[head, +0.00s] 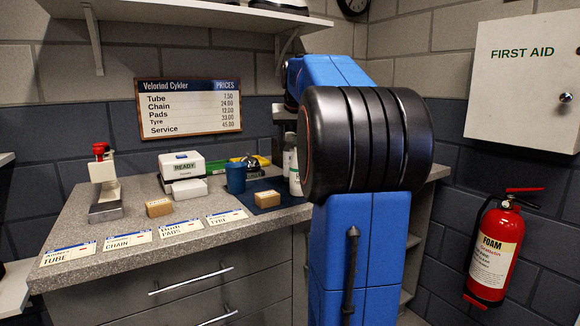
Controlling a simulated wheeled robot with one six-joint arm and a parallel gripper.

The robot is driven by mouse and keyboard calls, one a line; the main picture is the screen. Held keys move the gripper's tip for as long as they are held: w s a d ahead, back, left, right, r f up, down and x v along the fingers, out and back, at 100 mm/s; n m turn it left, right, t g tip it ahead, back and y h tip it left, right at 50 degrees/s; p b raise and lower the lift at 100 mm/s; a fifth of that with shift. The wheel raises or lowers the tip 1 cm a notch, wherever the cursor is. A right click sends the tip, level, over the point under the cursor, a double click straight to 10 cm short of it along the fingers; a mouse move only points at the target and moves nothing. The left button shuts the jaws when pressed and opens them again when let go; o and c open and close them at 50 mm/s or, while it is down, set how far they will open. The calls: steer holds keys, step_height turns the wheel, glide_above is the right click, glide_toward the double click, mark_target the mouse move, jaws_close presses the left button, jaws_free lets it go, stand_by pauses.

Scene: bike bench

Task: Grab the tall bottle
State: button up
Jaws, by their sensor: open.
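A white bottle (295,178) with a greenish label stands at the right part of the grey bench top (140,229). My arm covers its right side. Another pale upright shape (287,158) shows just behind it, too hidden to tell whether it is a second bottle. My blue and black arm fills the middle right of the head view, in front of the bench. My gripper does not show, so its place relative to the bottle cannot be seen.
A red-topped device (104,183) stands left. Labelled cards line the front edge. A fire extinguisher (494,250) hangs right.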

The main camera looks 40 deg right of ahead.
mark_target(290, 152)
steer(key=x, duration=0.4)
steer(key=shift+w+d+f, duration=0.15)
steer(key=shift+w+d, duration=0.2)
steer(key=c, duration=1.1)
steer(key=shift+o, duration=0.2)
